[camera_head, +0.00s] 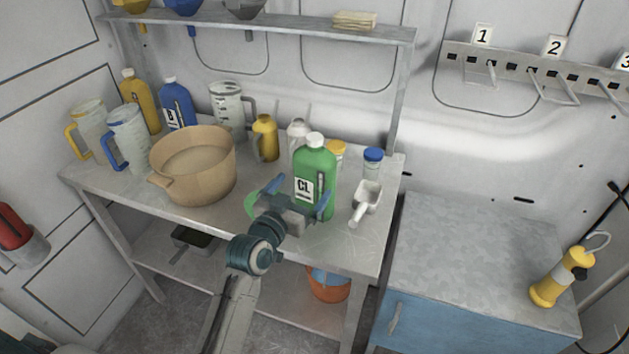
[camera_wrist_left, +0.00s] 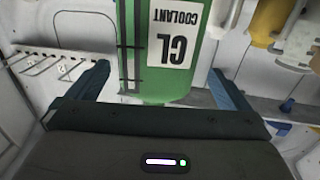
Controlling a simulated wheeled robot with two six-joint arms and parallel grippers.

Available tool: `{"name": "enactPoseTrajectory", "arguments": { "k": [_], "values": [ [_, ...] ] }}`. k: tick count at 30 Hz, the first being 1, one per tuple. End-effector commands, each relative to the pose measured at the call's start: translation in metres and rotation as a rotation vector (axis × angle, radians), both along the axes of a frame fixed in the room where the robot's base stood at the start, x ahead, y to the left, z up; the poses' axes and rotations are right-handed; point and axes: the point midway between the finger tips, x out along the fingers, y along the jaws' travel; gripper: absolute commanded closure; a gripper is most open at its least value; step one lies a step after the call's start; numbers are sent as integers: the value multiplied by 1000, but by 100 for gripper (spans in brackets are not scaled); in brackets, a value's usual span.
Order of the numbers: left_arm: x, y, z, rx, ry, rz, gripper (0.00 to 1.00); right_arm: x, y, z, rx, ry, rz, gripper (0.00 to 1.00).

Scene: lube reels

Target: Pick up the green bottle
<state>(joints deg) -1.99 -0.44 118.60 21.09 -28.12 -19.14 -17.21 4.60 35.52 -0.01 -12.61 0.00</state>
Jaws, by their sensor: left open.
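The green bottle (camera_head: 315,172) stands upright on the metal table near its front right, with a white cap and a white label reading CL. My left gripper (camera_head: 293,205) is in front of the bottle with its jaws open. One finger shows at the bottle's right side and the other to its left. In the left wrist view the green bottle (camera_wrist_left: 165,50) appears upside down between the two open fingers of the left gripper (camera_wrist_left: 160,85), its label reading CL COOLANT. I cannot tell whether the fingers touch it. My right gripper is not in view.
On the metal table (camera_head: 275,205), a tan pot (camera_head: 193,165) stands left of the bottle. A white scoop (camera_head: 366,203) and a blue-capped jar (camera_head: 371,168) are close on the right. Several bottles and jugs stand behind. A blue cabinet (camera_head: 470,240) with a yellow lamp (camera_head: 560,278) is at right.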

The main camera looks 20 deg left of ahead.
Motion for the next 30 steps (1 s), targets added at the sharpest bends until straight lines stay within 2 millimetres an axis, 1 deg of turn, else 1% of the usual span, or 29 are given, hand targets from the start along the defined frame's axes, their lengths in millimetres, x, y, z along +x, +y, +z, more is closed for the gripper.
{"name": "enactPoseTrajectory", "arguments": {
  "k": [1, 2, 7, 13, 15, 18, 26, 29, 30],
  "values": [
    [7, -1, 3, -1, 0, 0, 0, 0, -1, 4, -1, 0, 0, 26],
    [10, -2, 2, -1, 0, 0, 0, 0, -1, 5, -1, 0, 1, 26],
    [21, -4, 4, 1, 2, 0, 0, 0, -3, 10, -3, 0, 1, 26],
    [47, -10, 17, -1, 2, -1, 0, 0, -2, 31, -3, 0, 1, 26],
    [57, -12, 13, 0, 4, -1, 0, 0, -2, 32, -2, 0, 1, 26],
    [65, -13, 12, 1, 3, 0, 0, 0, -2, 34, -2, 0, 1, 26],
    [67, -14, 10, 1, 3, 0, 0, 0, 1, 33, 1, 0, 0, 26],
    [67, -14, 10, 1, 3, 0, 18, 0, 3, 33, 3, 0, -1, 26],
    [67, -14, 10, 1, 3, 0, 26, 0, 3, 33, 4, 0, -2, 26]
  ]
}}
